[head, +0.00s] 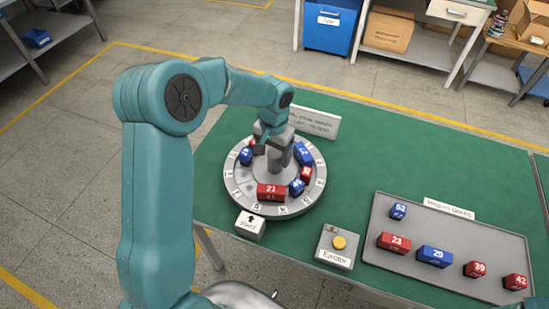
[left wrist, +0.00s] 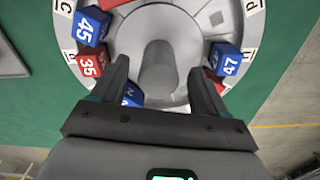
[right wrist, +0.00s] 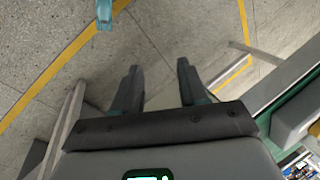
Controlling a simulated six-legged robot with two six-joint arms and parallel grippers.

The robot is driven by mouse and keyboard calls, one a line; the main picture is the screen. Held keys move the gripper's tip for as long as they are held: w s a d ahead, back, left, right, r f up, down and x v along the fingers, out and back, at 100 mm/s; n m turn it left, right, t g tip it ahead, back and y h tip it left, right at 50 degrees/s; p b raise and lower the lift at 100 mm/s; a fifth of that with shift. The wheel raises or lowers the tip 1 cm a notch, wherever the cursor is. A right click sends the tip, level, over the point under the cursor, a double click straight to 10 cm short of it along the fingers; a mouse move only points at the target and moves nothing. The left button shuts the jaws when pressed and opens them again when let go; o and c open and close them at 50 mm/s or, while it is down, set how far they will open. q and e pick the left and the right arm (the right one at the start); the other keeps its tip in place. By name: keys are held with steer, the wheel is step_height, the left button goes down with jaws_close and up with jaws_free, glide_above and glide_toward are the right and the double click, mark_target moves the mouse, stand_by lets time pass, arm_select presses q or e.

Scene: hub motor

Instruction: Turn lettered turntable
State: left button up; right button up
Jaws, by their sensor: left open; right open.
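The grey round turntable (head: 236,193) lies on the green table, with letters on its rim and a raised central post (head: 275,160). Red and blue numbered blocks sit around it, among them red 21 (head: 270,192), blue 45 (left wrist: 87,27), red 35 (left wrist: 90,62) and blue 47 (left wrist: 228,60). My left gripper (head: 271,141) points down over the turntable, open. In the left wrist view its fingers show on either side of the post's near end; I cannot tell whether they touch it. My right gripper (right wrist: 158,67) is open and empty above the floor beside a table edge.
A white box with an arrow (head: 250,225) stands at the turntable's front edge. An ejector box with a yellow button (head: 338,242) is to its right. A grey tray (head: 375,222) holds several numbered blocks. A sign (head: 315,122) stands behind the turntable.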

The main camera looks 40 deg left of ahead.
arm_select(q)
steer(key=f, duration=0.2)
steer(key=w+f, duration=0.1)
steer(key=f, duration=0.1)
steer(key=shift+f, duration=0.1)
steer(key=shift+s+r, duration=0.2)
steer(key=shift+s, duration=0.25)
steer(key=shift+w+f, duration=0.15)
steer(key=shift+w, duration=0.1)
steer(key=c, duration=0.5)
jaws_close()
